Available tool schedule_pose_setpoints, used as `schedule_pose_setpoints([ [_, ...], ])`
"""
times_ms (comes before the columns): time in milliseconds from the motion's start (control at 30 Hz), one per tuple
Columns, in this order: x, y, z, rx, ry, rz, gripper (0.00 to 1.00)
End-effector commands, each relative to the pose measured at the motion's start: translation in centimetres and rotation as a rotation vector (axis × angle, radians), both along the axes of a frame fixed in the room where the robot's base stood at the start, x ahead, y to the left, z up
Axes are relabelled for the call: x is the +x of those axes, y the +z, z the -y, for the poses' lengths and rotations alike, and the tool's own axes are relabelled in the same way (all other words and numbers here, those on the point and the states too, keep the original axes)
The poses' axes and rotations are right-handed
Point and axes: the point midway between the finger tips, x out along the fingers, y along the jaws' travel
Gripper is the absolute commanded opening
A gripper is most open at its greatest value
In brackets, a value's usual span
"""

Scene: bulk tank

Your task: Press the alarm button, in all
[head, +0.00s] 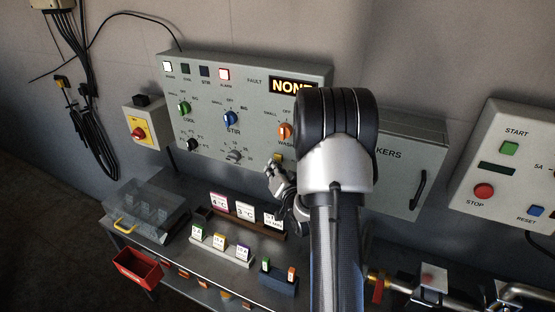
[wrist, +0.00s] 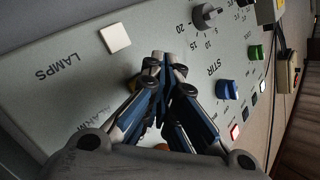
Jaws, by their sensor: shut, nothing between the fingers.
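A small yellow piece (head: 279,158), perhaps the alarm button, shows at my gripper (head: 271,167) below the WASH knob (head: 285,131). In the wrist view my gripper (wrist: 161,56) is shut and empty, its tips over the panel face. I cannot tell whether the tips touch the panel. The ALARM lamp (head: 224,74) looks pale inside a red border.
A white square LAMPS button (wrist: 115,38) lies beside my fingers. The blue STIR knob (head: 230,118) and a grey dial (head: 235,155) are left of my gripper. Cards in holders (head: 220,249) stand on the bench below. A breaker cabinet (head: 405,165) is at right.

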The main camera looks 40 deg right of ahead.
Motion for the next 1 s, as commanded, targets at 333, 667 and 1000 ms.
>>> schedule_pose_setpoints([
  [333, 0.23, 0.02, 0.54, -0.001, 0.001, 0.000, 0.00],
  [667, 0.28, -0.01, 0.68, 0.000, 0.000, 0.000, 0.00],
  [1000, 0.43, -0.02, 1.07, 0.000, 0.000, 0.000, 0.00],
])
